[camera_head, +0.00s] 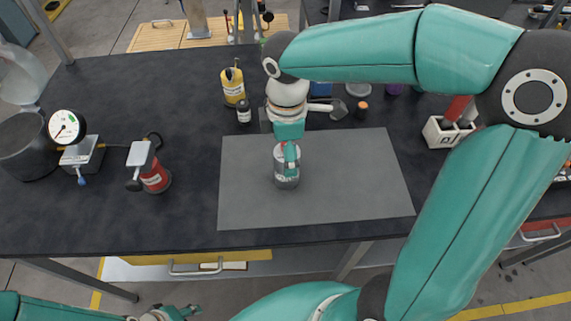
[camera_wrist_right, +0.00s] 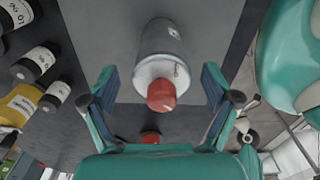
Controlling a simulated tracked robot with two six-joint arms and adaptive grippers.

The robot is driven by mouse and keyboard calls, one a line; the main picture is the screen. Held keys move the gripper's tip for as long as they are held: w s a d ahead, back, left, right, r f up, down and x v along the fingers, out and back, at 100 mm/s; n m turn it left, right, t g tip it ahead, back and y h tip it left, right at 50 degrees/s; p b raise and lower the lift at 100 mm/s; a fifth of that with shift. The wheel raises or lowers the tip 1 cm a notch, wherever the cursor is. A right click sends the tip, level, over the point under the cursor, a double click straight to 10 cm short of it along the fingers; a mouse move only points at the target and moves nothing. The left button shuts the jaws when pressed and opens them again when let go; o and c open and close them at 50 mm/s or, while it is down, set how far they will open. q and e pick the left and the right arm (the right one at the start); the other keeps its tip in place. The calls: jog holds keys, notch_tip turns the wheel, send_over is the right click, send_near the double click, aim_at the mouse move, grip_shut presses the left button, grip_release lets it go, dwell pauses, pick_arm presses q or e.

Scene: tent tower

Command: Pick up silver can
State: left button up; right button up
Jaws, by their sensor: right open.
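The silver can (camera_head: 287,178) stands on the grey mat (camera_head: 345,185), partly hidden by my right gripper (camera_head: 289,150), which reaches it from behind. In the right wrist view, the silver can (camera_wrist_right: 162,45) has a red cap (camera_wrist_right: 161,95) on its near end. The open fingers of my right gripper (camera_wrist_right: 158,82) stand on either side of the cap end, with gaps showing between fingers and can. My left gripper (camera_head: 178,313) is at the bottom edge in the head view, low in front of the table and away from the can; its opening is unclear.
A yellow bottle (camera_head: 233,86) and a small dark bottle (camera_head: 243,111) stand behind the mat. A red can (camera_head: 155,178), a gauge (camera_head: 66,127) and a dark pot (camera_head: 25,147) stand at left. A white holder (camera_head: 445,132) is at right. The mat around the can is clear.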

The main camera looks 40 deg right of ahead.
jog(key=shift+f, duration=0.4)
jog(key=shift+c, duration=0.3)
jog(key=c, duration=1.6)
grip_shut()
jog(key=shift+r, duration=0.15)
